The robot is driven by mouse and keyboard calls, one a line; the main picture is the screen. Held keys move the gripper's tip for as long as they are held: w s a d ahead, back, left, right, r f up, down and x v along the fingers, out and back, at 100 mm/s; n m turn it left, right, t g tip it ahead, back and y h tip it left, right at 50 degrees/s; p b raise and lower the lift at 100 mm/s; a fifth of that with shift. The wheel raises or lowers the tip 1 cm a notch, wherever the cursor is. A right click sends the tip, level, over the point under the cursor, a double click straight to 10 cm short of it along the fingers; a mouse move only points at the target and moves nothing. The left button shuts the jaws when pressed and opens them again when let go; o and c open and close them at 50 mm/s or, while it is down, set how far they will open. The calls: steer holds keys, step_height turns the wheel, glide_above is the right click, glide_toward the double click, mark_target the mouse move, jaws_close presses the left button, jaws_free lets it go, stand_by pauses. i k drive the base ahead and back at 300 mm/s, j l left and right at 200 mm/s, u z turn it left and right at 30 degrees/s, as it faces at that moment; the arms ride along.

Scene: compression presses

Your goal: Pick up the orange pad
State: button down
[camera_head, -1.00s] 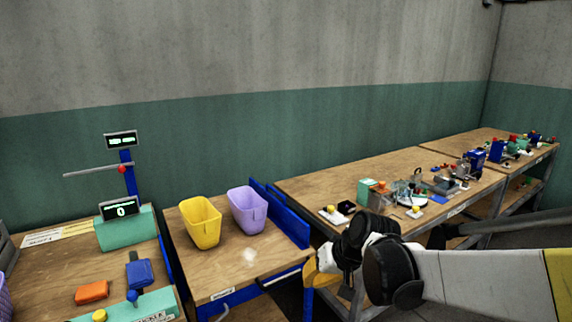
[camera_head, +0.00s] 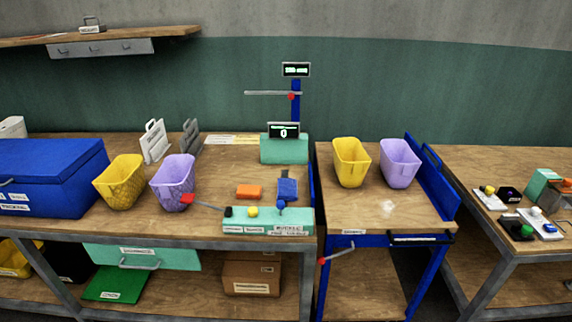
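The orange pad (camera_head: 249,191) lies flat on the wooden workbench (camera_head: 226,172), behind the front panel of a teal press (camera_head: 268,228). Just right of it is a blue pad-like block (camera_head: 287,189). The press also has a teal rear housing (camera_head: 284,149) with a display reading 0. My gripper is not in view now, so its state is hidden.
A yellow basket (camera_head: 120,182) and a purple basket (camera_head: 172,182) stand left of the pad. A red-tipped lever (camera_head: 187,199) sticks out from the press. Another yellow basket (camera_head: 351,162) and purple basket (camera_head: 400,163) stand on the cart to the right. A blue box (camera_head: 48,178) is at far left.

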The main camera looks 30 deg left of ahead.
mark_target(244, 191)
steer(key=u, duration=1.5)
